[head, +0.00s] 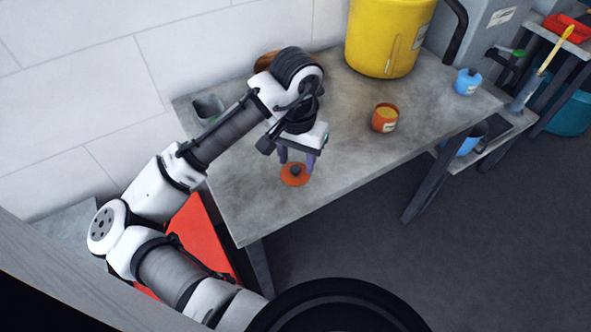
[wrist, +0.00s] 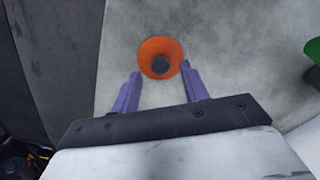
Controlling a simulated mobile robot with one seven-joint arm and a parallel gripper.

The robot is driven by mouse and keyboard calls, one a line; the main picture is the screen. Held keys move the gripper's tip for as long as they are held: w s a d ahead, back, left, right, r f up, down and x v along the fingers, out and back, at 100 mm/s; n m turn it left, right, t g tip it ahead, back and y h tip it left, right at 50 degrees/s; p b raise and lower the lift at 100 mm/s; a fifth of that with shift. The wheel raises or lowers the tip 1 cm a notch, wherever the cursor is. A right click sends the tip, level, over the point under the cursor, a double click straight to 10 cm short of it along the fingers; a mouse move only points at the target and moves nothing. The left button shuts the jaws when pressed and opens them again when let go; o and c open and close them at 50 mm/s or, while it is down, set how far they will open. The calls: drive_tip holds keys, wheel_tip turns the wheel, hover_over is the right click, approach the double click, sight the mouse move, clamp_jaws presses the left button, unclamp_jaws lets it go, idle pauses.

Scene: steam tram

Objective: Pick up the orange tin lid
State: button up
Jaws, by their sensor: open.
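The orange tin lid (head: 295,175) lies flat on the grey table, near its front left part. It is round with a dark knob in the middle. In the wrist view the lid (wrist: 161,47) is just beyond the fingertips, roughly centred between them. My gripper (head: 297,160) is above the lid, pointing down, with its purple fingers apart. The gripper (wrist: 161,72) is open and empty in the wrist view. The height between the fingertips and the knob is hard to tell.
The grey table (head: 345,160) is bare around the lid. An orange tin (head: 384,118) stands to the right, with a large yellow container (head: 388,38) behind it. A blue pot (head: 467,82) stands near the right end.

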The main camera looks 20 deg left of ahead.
drive_tip(key=shift+f, duration=0.75)
drive_tip(key=shift+a, duration=0.1)
clamp_jaws()
drive_tip(key=shift+r, duration=0.1)
